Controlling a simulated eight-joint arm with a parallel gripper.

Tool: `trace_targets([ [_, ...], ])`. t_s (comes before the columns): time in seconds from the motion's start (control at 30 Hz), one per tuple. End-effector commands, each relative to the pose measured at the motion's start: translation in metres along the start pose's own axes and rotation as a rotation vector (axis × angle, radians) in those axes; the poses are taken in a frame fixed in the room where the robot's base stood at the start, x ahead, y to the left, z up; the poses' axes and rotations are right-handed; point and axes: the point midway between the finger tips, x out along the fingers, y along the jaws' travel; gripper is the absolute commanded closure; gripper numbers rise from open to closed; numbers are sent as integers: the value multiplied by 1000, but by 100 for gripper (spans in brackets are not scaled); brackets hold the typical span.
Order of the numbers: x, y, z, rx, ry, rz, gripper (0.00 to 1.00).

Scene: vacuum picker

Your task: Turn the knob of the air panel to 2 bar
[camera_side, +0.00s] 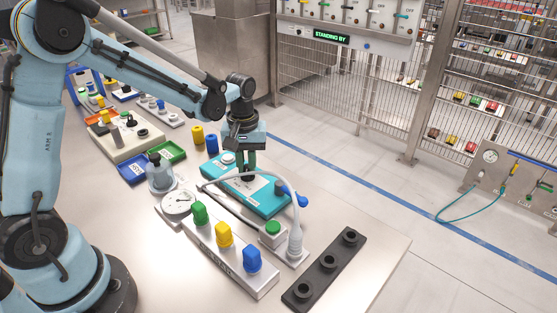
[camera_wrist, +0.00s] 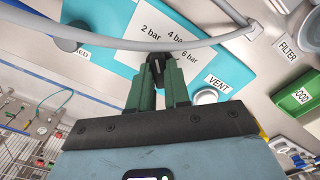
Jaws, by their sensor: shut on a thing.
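The teal air panel (camera_side: 270,205) lies on the bench in the side view. It also fills the upper part of the wrist view (camera_wrist: 118,64), with a white label (camera_wrist: 148,22) printed 2 bar, 4 bar and 6 bar. My gripper (camera_side: 246,168) points down over the panel. Its green fingers are shut on the black knob (camera_wrist: 154,60), whose top shows between the fingertips in the wrist view. The fingers hide most of the knob, and I cannot tell which mark it points to.
A grey hose (camera_side: 296,215) arcs over the panel close to my gripper. A round gauge (camera_side: 178,203), a white block (camera_side: 228,262) with green, yellow and blue caps, and a black rack (camera_side: 325,270) stand nearer. Yellow and blue cylinders (camera_side: 211,143) stand behind.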

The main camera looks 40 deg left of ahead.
Motion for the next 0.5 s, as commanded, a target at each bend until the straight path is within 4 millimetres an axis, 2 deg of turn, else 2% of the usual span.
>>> trace_targets([
  [0.5,-1,0,0,-61,0,0,100],
])
